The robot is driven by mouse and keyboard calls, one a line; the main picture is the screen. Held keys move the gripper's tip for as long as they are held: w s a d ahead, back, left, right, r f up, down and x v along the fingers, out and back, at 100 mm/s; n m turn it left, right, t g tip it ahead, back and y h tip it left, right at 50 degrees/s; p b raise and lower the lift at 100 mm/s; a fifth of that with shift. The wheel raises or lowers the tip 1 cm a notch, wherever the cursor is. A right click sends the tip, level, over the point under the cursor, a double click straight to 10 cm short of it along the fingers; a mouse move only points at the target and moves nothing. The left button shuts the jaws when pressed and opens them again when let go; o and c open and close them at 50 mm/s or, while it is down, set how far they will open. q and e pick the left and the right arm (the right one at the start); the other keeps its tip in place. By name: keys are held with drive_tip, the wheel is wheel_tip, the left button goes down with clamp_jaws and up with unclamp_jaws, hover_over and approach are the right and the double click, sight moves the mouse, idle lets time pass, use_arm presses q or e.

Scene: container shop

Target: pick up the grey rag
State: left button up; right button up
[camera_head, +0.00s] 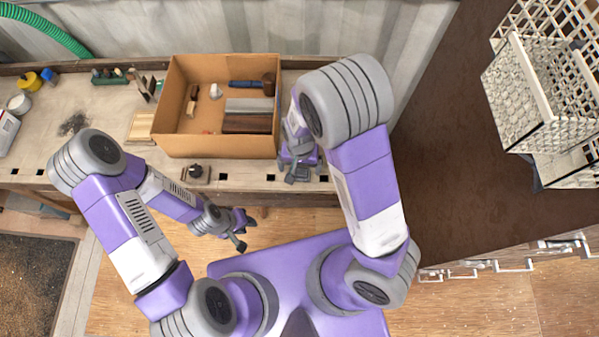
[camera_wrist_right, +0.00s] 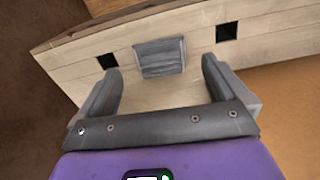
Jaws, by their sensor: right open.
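The grey rag (camera_wrist_right: 160,57) shows in the right wrist view as a small folded rectangle on the pale wooden bench top. My right gripper (camera_wrist_right: 161,68) is open, with one finger on each side of the rag in that view. I cannot tell whether the fingers touch it. In the head view my right gripper (camera_head: 298,174) is over the front edge of the bench, right of the cardboard box, and I cannot make out the rag clearly beneath it. My left gripper (camera_head: 242,230) hangs in front of the bench with nothing visible in it; its opening is unclear.
The workbench (camera_head: 110,120) carries an open cardboard box (camera_head: 215,147) holding a hammer and several other items. White wire baskets (camera_head: 530,105) stand on the dark counter (camera_head: 450,150) at right. Dark square holes line the bench front. The floor before the bench is clear.

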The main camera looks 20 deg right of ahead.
sight(300, 170)
wheel_tip(300, 170, down, 3)
drive_tip(key=shift+w+f+b, duration=0.1)
drive_tip(key=shift+b, duration=0.3)
drive_tip(key=shift+c, duration=0.2)
drive_tip(key=c, duration=1.1)
drive_tip(key=shift+o, duration=0.2)
drive_tip(key=shift+r, duration=0.2)
wheel_tip(300, 170, up, 10)
drive_tip(key=p, duration=0.3)
drive_tip(key=shift+p, duration=0.35)
